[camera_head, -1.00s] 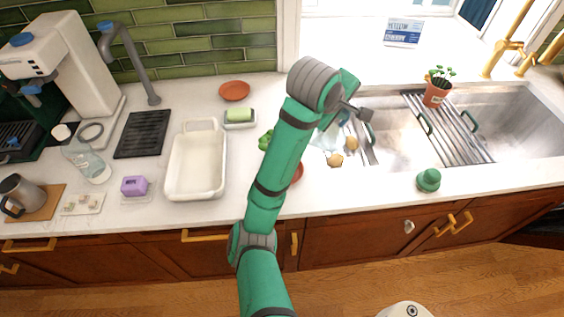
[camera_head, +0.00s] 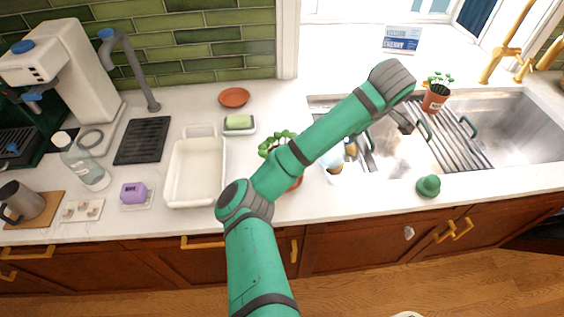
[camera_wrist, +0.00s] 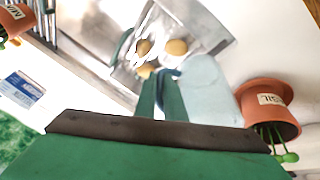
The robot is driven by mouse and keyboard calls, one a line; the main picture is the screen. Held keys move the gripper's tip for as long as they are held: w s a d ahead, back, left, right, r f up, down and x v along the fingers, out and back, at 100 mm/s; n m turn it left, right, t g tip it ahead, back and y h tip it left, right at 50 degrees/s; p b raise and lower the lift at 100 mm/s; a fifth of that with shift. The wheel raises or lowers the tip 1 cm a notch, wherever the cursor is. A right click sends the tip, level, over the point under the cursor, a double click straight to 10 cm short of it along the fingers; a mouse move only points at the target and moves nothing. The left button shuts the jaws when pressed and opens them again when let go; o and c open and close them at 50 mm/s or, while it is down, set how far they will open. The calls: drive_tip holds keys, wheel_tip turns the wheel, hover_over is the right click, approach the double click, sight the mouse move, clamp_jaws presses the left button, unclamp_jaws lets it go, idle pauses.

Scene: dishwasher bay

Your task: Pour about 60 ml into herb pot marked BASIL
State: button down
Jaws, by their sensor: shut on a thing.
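The herb pot with a label ending in "SIL" (camera_wrist: 268,99) is terracotta with green stems, at the right of the wrist view. In the head view its leaves (camera_head: 275,143) show beside my arm, which hides most of the pot. My gripper (camera_wrist: 160,98) is shut on a pale blue, translucent vessel (camera_wrist: 212,90), whose far end is close to the pot in the wrist view. I cannot tell how full it is or whether liquid leaves it. In the head view my arm hides most of the gripper and vessel.
Another potted plant (camera_head: 435,98) stands on the rack over the sink (camera_head: 400,150); its partial label (camera_wrist: 16,12) shows in the wrist view. Small yellowish round things (camera_wrist: 177,47) lie near the vessel. A white tub (camera_head: 180,185) and a green knobbed object (camera_head: 428,187) stand on the counter.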

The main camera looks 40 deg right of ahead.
drive_tip(key=shift+s+d+f+m+t+y+b, duration=0.15)
drive_tip(key=shift+d+f+t+y+b, duration=0.1)
drive_tip(key=shift+d+f+y+b, duration=0.4)
drive_tip(key=shift+s+d+f+m+t+y+b, duration=0.15)
drive_tip(key=shift+d+f+t+y+b, duration=0.2)
drive_tip(key=shift+f+y, duration=0.45)
drive_tip(key=shift+d+f, duration=0.1)
